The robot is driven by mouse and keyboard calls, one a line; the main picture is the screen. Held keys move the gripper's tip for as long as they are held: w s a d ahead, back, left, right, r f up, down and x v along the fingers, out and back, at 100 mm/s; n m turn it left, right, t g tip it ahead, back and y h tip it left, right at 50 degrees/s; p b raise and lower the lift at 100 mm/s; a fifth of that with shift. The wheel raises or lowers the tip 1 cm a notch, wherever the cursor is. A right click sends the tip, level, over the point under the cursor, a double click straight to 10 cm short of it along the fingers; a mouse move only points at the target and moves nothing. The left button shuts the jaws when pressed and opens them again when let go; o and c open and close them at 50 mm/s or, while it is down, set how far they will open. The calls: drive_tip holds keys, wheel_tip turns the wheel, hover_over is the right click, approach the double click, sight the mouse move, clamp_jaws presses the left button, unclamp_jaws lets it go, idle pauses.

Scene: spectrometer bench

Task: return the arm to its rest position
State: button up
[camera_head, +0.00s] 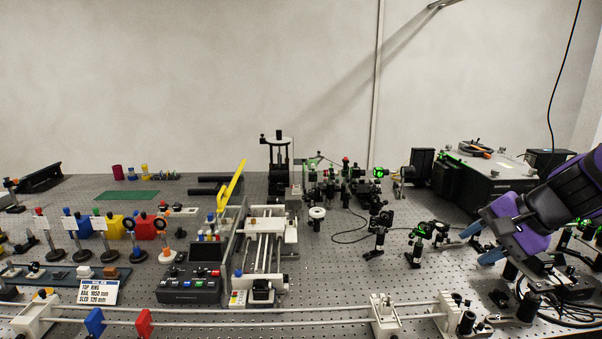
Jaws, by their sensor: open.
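My gripper (482,245) is at the right of the head view, at the end of my purple and black arm. Its two blue-tipped fingers are apart, with nothing seen between them. It hangs over the right part of the perforated bench (350,284), near small optics mounts. I cannot tell its exact height above the bench.
Green-lit optics mounts (421,240) stand just left of my gripper. A large black instrument box (490,175) is behind it. A rail with a white carriage (384,313) runs along the front. A control box (188,286) and coloured holders fill the left.

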drive_tip(key=s+a+r+n+h, duration=0.1)
drive_tip(key=s+r+n+h, duration=0.1)
drive_tip(key=s+r+n, duration=0.3)
drive_tip(key=s+r+n+h, duration=0.3)
drive_tip(key=s+r+n, duration=0.2)
drive_tip(key=s, duration=0.4)
drive_tip(key=shift+s+a, duration=0.15)
drive_tip(key=shift+a, duration=0.2)
drive_tip(key=shift+s+d+r+h, duration=0.1)
drive_tip(key=shift+s+d+h, duration=0.05)
drive_tip(key=shift+s+h, duration=0.15)
drive_tip(key=shift+c, duration=0.6)
drive_tip(key=shift+w, duration=0.1)
